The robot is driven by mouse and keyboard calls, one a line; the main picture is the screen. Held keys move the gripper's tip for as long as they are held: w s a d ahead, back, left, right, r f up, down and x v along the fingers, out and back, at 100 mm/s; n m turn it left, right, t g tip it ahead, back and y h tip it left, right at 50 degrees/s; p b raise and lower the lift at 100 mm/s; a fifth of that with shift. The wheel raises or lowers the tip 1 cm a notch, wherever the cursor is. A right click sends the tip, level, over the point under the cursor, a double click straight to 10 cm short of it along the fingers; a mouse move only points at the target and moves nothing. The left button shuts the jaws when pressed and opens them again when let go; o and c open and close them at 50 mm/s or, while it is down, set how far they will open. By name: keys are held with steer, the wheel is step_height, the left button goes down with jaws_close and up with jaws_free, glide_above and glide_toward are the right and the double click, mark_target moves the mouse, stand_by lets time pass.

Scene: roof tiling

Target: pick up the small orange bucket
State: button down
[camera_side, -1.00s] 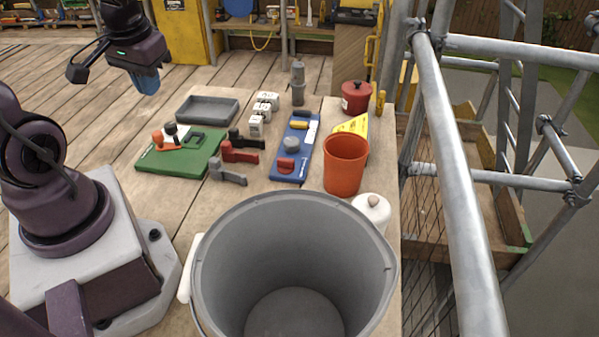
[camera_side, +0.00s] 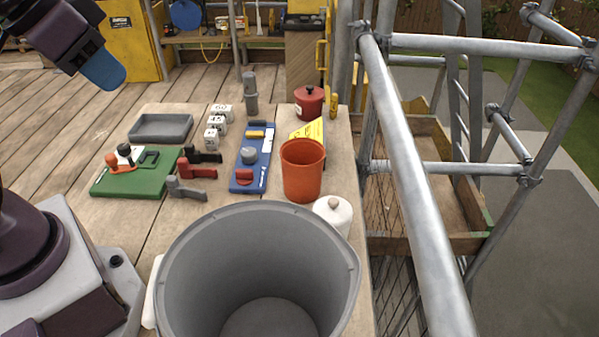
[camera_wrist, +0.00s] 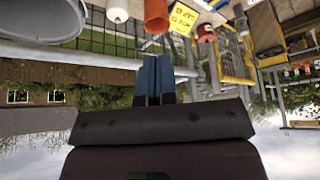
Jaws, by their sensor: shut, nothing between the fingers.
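The small orange bucket (camera_side: 302,172) stands upright on the wooden table, behind the large grey bin and left of the scaffold. In the wrist view the orange bucket (camera_wrist: 156,14) shows at the top edge, partly cut off. My gripper (camera_side: 108,72) is at the upper left in the side view, raised well above the table and far from the bucket. Its blue fingers (camera_wrist: 155,80) are shut together with nothing between them in the wrist view.
The large grey bin (camera_side: 172,262) stands in front. A white lidded jar (camera_side: 333,214), a yellow sign (camera_side: 308,131) and a red pot (camera_side: 309,103) surround the bucket. A blue board (camera_side: 252,160) and green board (camera_side: 130,182) lie left. Scaffold tubes (camera_side: 415,190) rise on the right.

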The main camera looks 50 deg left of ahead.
stand_by(0.4)
jaws_free()
steer(key=shift+w, duration=0.1)
